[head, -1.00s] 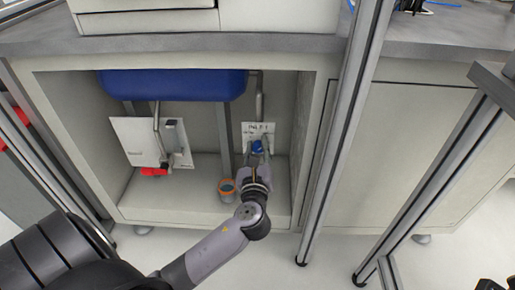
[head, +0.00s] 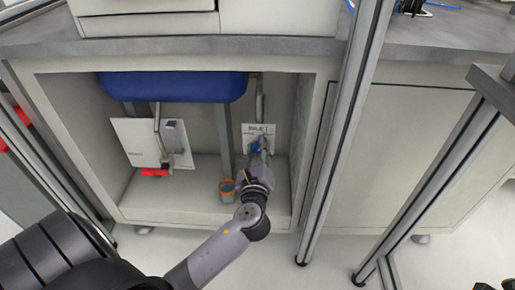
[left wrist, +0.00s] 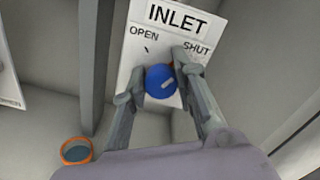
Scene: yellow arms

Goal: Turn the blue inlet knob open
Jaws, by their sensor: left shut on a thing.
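The blue inlet knob (left wrist: 157,77) is round with a short white mark on its face. It sits on a white INLET panel (left wrist: 150,40) with OPEN lettered on the left and SHUT on the right. My left gripper (left wrist: 154,78) is shut on the knob, one finger at its lower left and the other at its upper right. In the head view the knob (head: 255,148) is partly hidden by the left gripper (head: 257,150). My right gripper is not in view.
An orange-rimmed cup (head: 227,190) stands on the cabinet floor just left of my left wrist; it also shows in the wrist view (left wrist: 76,151). A blue basin (head: 172,86) hangs above. Another white panel (head: 140,140) with a red part is at left. A metal post (head: 345,120) stands at right.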

